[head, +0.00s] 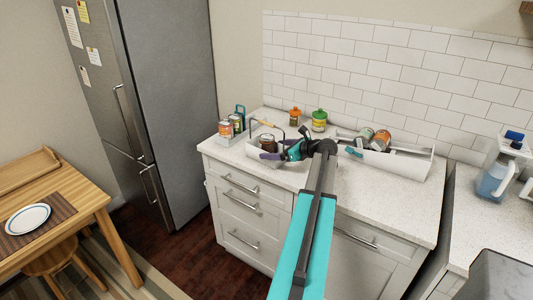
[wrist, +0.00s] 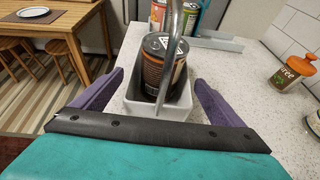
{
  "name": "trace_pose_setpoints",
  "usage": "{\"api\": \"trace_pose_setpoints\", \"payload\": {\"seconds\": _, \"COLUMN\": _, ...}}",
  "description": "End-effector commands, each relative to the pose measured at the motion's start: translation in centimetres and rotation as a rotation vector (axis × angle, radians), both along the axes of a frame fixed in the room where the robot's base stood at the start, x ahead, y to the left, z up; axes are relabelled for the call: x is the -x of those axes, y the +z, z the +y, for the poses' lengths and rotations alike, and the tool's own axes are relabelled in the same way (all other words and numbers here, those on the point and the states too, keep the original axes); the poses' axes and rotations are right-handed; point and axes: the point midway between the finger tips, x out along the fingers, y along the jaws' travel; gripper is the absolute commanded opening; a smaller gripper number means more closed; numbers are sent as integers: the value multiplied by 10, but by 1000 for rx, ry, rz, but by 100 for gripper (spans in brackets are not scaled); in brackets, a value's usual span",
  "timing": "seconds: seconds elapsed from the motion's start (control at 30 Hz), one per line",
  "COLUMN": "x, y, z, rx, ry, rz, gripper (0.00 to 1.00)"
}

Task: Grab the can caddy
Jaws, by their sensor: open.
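A small light-grey can caddy (wrist: 130,104) with an upright metal handle (wrist: 172,45) holds a dark can (wrist: 160,62) with an orange-brown label. In the head view the caddy (head: 254,154) sits on the white counter, partly hidden by my gripper. My gripper (wrist: 158,84) is open, with one purple finger on each side of the caddy in the wrist view. In the head view my gripper (head: 284,148) is at the caddy's right side. I cannot tell whether the fingers touch it.
An orange-lidded jar (head: 295,117) and a green-lidded jar (head: 319,121) stand at the back. A white tray (head: 400,166) with cans lies right.

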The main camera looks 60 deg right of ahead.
Motion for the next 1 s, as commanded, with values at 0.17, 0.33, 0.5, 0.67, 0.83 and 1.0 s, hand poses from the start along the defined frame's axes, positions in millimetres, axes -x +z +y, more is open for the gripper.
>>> {"api": "trace_pose_setpoints", "payload": {"seconds": 0.17, "x": -21, "y": -7, "z": -2, "rx": 0, "ry": 1, "rz": 0, "gripper": 92}}
{"api": "trace_pose_setpoints", "payload": {"seconds": 0.33, "x": -30, "y": -12, "z": -2, "rx": 0, "ry": 0, "rz": 0, "gripper": 92}}
{"api": "trace_pose_setpoints", "payload": {"seconds": 0.5, "x": -30, "y": -13, "z": -2, "rx": 0, "ry": -1, "rz": 0, "gripper": 92}}
{"api": "trace_pose_setpoints", "payload": {"seconds": 0.67, "x": -30, "y": -13, "z": -2, "rx": 0, "ry": -1, "rz": 0, "gripper": 92}}
{"api": "trace_pose_setpoints", "payload": {"seconds": 0.83, "x": -29, "y": -13, "z": -2, "rx": 0, "ry": -1, "rz": 0, "gripper": 92}}
{"api": "trace_pose_setpoints", "payload": {"seconds": 1.0, "x": -29, "y": -13, "z": -2, "rx": 0, "ry": -1, "rz": 0, "gripper": 72}}
